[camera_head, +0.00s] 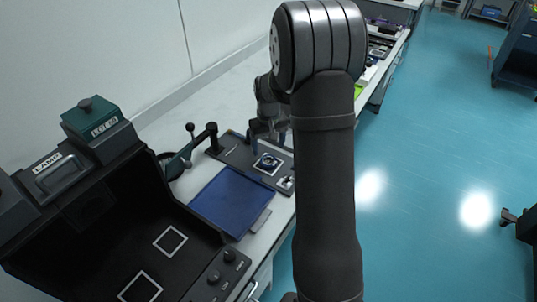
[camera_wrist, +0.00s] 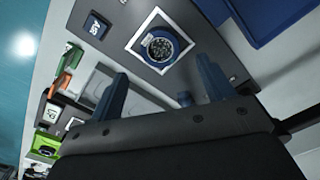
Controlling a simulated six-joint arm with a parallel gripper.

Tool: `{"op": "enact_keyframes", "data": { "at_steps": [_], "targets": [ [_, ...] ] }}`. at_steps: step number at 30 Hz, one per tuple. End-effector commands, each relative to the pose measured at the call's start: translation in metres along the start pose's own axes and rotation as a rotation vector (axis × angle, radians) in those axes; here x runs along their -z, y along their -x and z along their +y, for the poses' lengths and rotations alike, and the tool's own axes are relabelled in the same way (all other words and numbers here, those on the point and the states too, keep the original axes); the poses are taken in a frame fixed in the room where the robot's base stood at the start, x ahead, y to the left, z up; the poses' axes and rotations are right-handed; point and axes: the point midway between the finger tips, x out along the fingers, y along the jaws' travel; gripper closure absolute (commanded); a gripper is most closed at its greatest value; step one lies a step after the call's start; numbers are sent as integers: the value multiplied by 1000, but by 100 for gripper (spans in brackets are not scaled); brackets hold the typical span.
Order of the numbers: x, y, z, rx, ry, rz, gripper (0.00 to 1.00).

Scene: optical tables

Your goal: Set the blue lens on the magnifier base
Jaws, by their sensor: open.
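A round piece with a blue rim and a dark, speckled centre (camera_wrist: 162,46) sits inside a white square outline on a dark grey board. It also shows in the head view (camera_head: 267,162). I cannot tell whether it is the blue lens alone or the lens on its base. My gripper (camera_wrist: 165,86) is open, its two blue fingers apart with nothing held between them. The round piece lies beyond the fingertips, apart from them. In the head view my gripper (camera_head: 268,132) is low over the board, partly hidden by my arm.
A blue mat (camera_head: 232,200) lies beside the board. A black post with a jointed arm (camera_head: 212,138) stands at the board's left edge. A black open box marked LAMP (camera_head: 100,200) fills the near left. A small labelled blue block (camera_wrist: 97,24) is near the round piece.

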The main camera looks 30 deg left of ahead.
Motion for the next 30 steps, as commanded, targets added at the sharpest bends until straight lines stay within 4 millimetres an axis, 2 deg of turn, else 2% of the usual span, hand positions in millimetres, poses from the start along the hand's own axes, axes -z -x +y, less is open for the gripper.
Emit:
{"op": "enact_keyframes", "data": {
  "at_steps": [1,6,12,23,26,30],
  "targets": [
    [1,12,0,-1,0,4,25],
    [1,42,0,-1,0,3,25],
    [0,57,0,0,0,0,25],
    [0,58,0,0,0,-1,25],
    [0,53,0,1,0,-3,25],
    [0,36,0,1,0,-4,25]
  ]
}}
